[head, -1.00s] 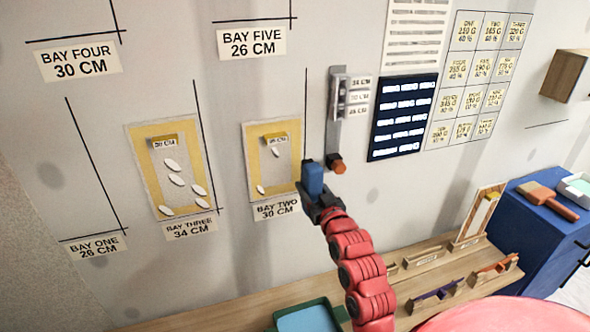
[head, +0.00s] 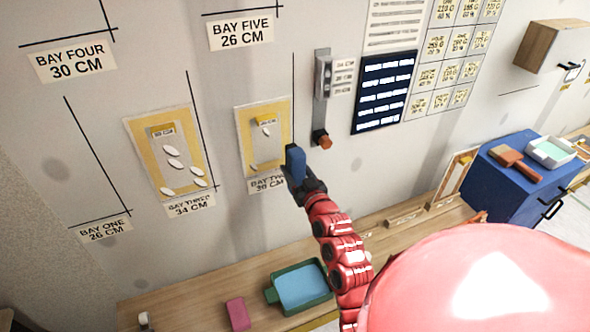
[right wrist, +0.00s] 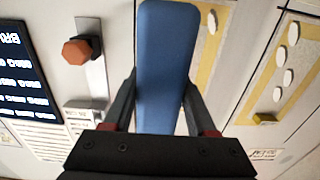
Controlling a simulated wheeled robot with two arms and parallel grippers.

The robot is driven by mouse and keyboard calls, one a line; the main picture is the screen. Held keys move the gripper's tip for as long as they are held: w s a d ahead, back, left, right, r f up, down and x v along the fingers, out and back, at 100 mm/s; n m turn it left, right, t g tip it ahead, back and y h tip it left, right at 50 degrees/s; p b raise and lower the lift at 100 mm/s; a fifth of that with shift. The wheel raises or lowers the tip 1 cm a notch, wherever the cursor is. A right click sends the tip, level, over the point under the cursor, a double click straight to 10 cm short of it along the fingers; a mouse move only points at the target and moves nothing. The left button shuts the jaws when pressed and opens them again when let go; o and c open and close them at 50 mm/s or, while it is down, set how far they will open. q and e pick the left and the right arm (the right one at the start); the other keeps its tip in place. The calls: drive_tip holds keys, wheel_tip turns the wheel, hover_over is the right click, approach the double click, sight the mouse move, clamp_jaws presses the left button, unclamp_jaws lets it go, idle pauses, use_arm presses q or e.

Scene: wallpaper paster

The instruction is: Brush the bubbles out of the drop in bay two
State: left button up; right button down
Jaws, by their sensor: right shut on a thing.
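The drop in bay two (head: 244,135) is a pale sheet with a yellow border on the wall. Two white bubbles show on it, one near the upper middle (head: 266,131) and one at the lower left (head: 253,167). My right gripper (head: 297,180) is shut on a blue block-like tool (head: 295,160), held at the drop's lower right edge. I cannot tell whether it touches the wall. The right wrist view shows the blue tool (right wrist: 167,65) between the fingers, hiding much of the drop behind it. My left gripper is not in view.
Bay three's drop (head: 187,150), with several bubbles, is to the left. An orange knob (head: 322,140) sticks out just right of the tool. Below are a wooden bench (head: 190,297), a green tray (head: 271,295) and a pink block (head: 238,314). A blue cabinet (head: 510,195) stands at right.

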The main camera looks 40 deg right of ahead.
sight(257, 149)
drive_tip(key=b+x, duration=0.3)
drive_tip(key=x, duration=0.3)
drive_tip(key=shift+w, duration=0.3)
drive_tip(key=shift+x, duration=1.25)
idle(1.9)
drive_tip(key=shift+r, duration=0.1)
idle(1.2)
drive_tip(key=shift+w+a, duration=0.2)
drive_tip(key=shift+a, duration=1.1)
drive_tip(key=shift+a, duration=0.2)
drive_tip(key=shift+w+a, duration=0.2)
drive_tip(key=shift+a, duration=0.5)
drive_tip(key=shift+w+a, duration=0.2)
drive_tip(key=shift+a, duration=0.45)
drive_tip(key=shift+w+a, duration=0.2)
drive_tip(key=shift+a, duration=0.5)
